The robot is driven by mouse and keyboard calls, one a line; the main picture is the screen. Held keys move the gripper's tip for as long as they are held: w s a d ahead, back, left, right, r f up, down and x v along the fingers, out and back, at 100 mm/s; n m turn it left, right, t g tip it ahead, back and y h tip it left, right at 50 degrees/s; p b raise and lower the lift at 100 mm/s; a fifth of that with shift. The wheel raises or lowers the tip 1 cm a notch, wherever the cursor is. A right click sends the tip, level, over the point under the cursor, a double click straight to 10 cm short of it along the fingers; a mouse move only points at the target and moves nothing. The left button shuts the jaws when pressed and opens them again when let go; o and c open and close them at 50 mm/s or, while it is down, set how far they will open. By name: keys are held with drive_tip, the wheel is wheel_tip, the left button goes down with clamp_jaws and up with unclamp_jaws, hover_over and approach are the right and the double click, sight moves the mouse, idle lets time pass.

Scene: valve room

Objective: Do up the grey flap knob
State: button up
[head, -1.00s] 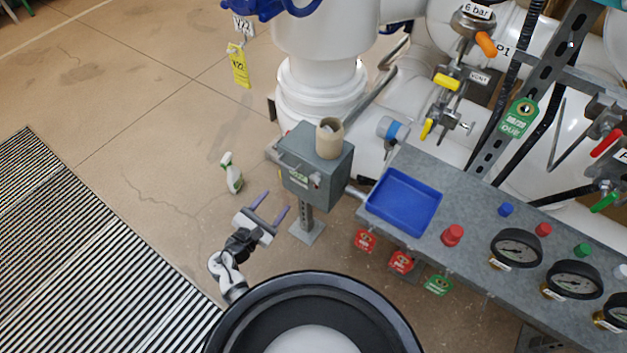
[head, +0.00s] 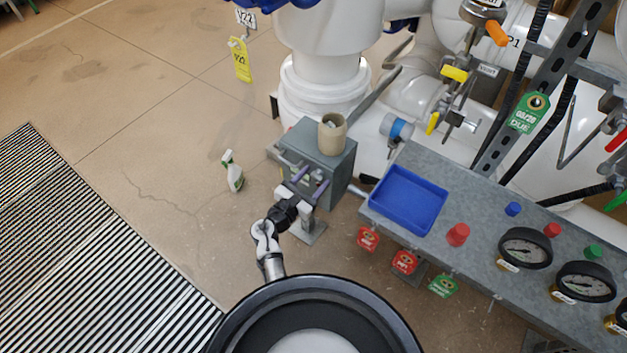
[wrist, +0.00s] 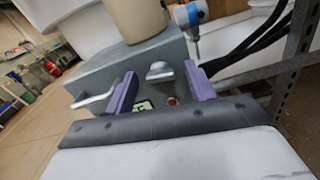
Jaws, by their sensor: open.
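The grey box (head: 335,168) stands on a post in the middle of the head view. In the wrist view, a small grey knob (wrist: 159,71) sticks out from the upper part of the box's front face. My gripper (wrist: 160,80) is open, with one purple finger on each side of the knob in this view. I cannot tell whether either finger touches it. In the head view my gripper (head: 311,178) is at the front of the box and hides part of that face. A grey lever-like handle (wrist: 95,98) sits left of the fingers in the wrist view.
A beige cup (head: 332,134) stands on top of the box. A grey bench with a blue tray (head: 408,199), caps and gauges lies to the right. A spray bottle (head: 233,172) stands on the floor to the left, where the floor is mostly open.

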drive_tip(key=shift+w+d, duration=0.15)
drive_tip(key=shift+w, duration=0.1)
drive_tip(key=c, duration=1)
